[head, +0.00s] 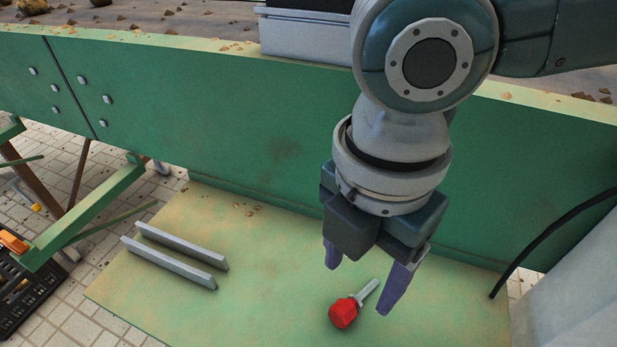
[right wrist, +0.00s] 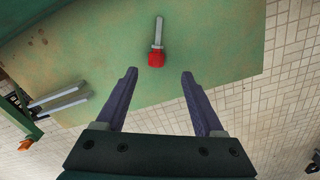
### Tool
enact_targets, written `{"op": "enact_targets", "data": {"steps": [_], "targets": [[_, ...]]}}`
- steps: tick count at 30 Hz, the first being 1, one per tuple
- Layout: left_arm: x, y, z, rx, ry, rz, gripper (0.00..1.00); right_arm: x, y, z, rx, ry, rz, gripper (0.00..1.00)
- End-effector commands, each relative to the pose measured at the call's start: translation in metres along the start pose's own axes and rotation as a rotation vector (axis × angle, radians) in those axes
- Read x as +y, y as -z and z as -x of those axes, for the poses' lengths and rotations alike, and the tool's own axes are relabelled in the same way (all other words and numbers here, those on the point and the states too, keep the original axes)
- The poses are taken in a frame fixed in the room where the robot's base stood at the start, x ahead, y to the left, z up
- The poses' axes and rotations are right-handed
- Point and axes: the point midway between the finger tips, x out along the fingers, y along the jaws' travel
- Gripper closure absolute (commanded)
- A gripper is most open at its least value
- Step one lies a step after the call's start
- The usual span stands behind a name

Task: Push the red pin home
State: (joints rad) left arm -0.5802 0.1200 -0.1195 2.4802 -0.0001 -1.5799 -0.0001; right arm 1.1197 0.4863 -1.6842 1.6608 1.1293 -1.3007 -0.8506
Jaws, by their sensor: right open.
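The red pin (head: 344,312) has a red knob and a grey metal shank. It lies loose on its side on the green platform (head: 262,290), with the shank pointing up and to the right in the head view. My right gripper (head: 361,284) is open and empty above the platform, close to the pin, with its purple fingers pointing down. In the right wrist view the pin (right wrist: 156,58) lies beyond the fingertips, in line with the gap between them. No hole for the pin can be made out. My left gripper is in neither view.
Two parallel grey rails (head: 175,255) stand on the platform to the left. A green wall (head: 250,130) rises behind it, and a dark cable (head: 545,245) runs down at the right. A black crate (head: 30,300) is at the far left. The platform's middle is clear.

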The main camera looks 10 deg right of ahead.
Motion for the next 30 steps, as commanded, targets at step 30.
{"op": "enact_targets", "data": {"steps": [30], "targets": [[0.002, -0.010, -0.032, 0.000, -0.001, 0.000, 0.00, 0.007, 0.000, -0.081, 0.001, 0.000, 0.000, 0.45]]}}
